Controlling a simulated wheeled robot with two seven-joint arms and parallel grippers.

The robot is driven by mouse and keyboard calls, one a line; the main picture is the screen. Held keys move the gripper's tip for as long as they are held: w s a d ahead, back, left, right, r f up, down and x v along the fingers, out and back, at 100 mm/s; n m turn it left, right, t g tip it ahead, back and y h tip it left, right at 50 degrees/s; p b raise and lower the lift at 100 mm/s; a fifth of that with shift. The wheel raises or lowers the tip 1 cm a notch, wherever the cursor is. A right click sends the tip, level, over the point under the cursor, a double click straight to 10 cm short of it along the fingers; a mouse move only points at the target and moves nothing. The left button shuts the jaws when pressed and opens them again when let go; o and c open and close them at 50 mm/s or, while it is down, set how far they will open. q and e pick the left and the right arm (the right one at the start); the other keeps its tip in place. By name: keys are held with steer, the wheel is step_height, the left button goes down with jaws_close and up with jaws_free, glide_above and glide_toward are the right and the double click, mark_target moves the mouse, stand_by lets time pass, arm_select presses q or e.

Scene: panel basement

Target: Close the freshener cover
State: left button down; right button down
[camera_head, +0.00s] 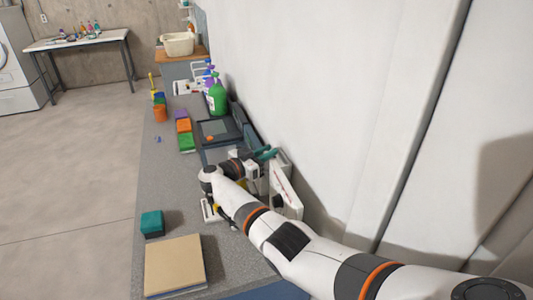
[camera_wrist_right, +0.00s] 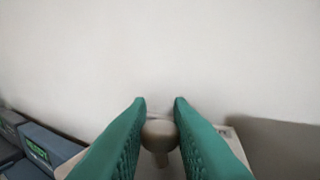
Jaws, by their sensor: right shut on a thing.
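The freshener, a white box-like unit with red marks on its face (camera_head: 287,190), stands by the wall at the counter's back edge, partly hidden by my right arm. My right gripper (camera_head: 268,154) with green fingers is at its top. In the wrist view the green fingers (camera_wrist_right: 160,108) are shut on a rounded grey-brown knob (camera_wrist_right: 159,131). A pale surface (camera_wrist_right: 232,142) shows below and beside the fingers. I cannot tell clearly which part is the cover or how far it stands open. My left gripper is not in view.
The grey counter holds a tan board (camera_head: 175,265), a teal block (camera_head: 152,223), coloured sponges (camera_head: 185,133), dark trays (camera_head: 215,128) and a green spray bottle (camera_head: 217,98). The white wall (camera_head: 300,90) is close on the right. Bare counter lies left of my arm.

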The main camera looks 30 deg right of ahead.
steer(key=shift+w+a+f+n+t+h+b, duration=0.1)
steer(key=shift+w+a+n+t+h+b, duration=0.35)
steer(key=shift+a+h+b, duration=1.05)
steer(key=shift+w+a+n+t+h+b, duration=0.2)
steer(key=shift+a+n+t+h+b, duration=0.25)
steer(key=shift+a+n+b, duration=1.1)
steer(key=shift+w+a+f+t+h+b, duration=0.1)
steer(key=shift+w+a+t+h+b, duration=0.25)
steer(key=shift+a+h+b, duration=1.3)
steer(key=shift+d+t+y+b, duration=0.35)
steer(key=shift+d+y+b, duration=0.35)
steer(key=shift+d, duration=0.1)
steer(key=c, duration=1.4)
jaws_free()
steer(key=shift+r, duration=0.1)
steer(key=shift+s+a+f, duration=0.1)
steer(key=shift+a+f, duration=0.1)
steer(key=s+a, duration=0.1)
steer(key=a, duration=0.3)
steer(key=s+a+b, duration=0.1)
steer(key=a, duration=0.3)
steer(key=s+a+b, duration=0.1)
steer(key=a, duration=0.3)
steer(key=shift+a+f, duration=0.15)
